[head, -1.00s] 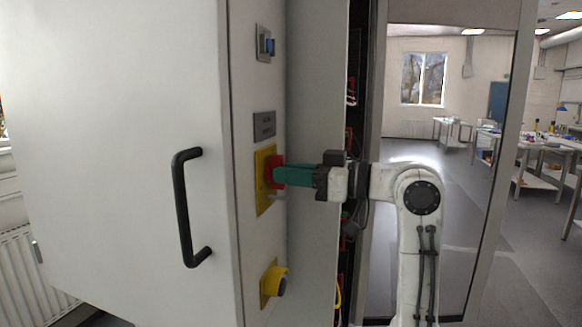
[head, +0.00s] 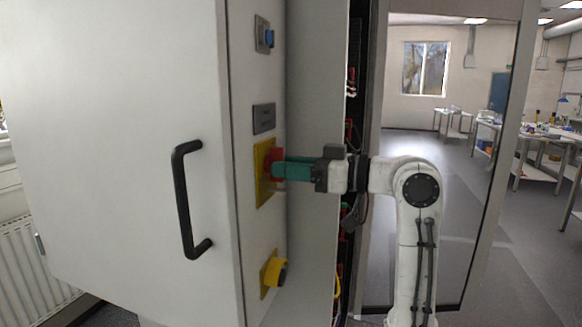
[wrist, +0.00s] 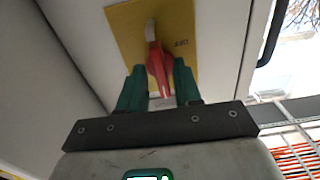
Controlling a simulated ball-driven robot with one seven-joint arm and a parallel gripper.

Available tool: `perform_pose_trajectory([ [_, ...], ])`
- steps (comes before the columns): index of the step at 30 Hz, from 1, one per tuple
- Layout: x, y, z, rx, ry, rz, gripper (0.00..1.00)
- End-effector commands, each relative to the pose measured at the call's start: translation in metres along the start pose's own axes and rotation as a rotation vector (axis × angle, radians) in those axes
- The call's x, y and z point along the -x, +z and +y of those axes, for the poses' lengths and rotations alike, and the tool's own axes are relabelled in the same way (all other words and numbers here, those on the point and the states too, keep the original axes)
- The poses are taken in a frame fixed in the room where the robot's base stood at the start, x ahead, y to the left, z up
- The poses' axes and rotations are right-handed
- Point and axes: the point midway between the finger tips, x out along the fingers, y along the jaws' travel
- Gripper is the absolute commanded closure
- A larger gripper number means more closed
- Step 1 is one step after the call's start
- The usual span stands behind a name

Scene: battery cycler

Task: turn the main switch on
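The main switch is a red handle (wrist: 160,70) on a yellow plate (wrist: 130,25), set in the side panel of the cabinet. In the head view, the yellow plate (head: 262,188) shows left of my gripper (head: 277,169), and only a little of the red handle is visible. My gripper has green fingers and reaches in from the right. In the wrist view, the fingers of my gripper (wrist: 160,82) lie on either side of the red handle, close against it, and appear shut on it.
Below the switch is a yellow button housing with a dark knob (head: 275,272). A black door handle (head: 185,200) sticks out at left. Open floor lies beyond the cabinet at right.

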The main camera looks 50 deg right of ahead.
Motion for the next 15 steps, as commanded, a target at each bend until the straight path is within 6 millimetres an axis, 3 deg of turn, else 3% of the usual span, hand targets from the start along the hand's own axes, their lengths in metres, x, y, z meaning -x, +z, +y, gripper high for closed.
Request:
perform_pose_trajectory([
  [10,0.003,-0.001,0.000,0.003,0.001,0.003,0.61],
  [15,0.023,0.000,0.001,0.004,0.004,0.005,0.61],
])
